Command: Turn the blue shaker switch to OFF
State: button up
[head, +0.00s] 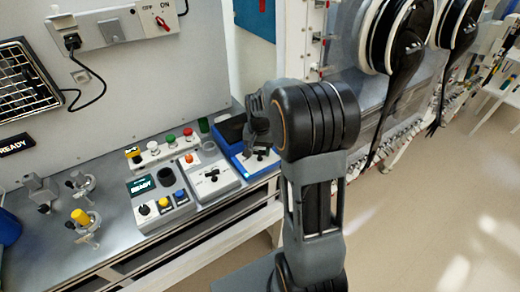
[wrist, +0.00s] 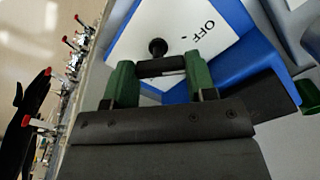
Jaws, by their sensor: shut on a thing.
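The blue shaker (head: 228,131) stands on the bench at the back right of the device row in the head view, partly behind my arm. In the wrist view its blue body (wrist: 258,62) surrounds a white panel (wrist: 190,22) with the printed word OFF. The dark switch handle (wrist: 160,67) lies crosswise between the green fingers of my gripper (wrist: 161,72), which is shut on it. A round black knob end (wrist: 157,47) shows just beyond the handle. Which mark the switch points to is hard to tell. In the head view my gripper (head: 262,143) is over the shaker's panel.
A grey box with a black switch (head: 211,175) stands left of the shaker, and a READY control box (head: 160,195) further left. Coloured buttons line the back. Glovebox ports with black gloves (head: 405,50) hang at right. Open floor lies at front right.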

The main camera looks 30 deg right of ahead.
aim_at(259, 151)
jog(key=shift+n, duration=1.1)
jog(key=o, duration=0.9)
jog(key=shift+o, duration=0.2)
jog(key=shift+r, duration=0.1)
notch_tip(259, 151, up, 14)
jog(key=shift+w, duration=0.1)
dwell(0.4)
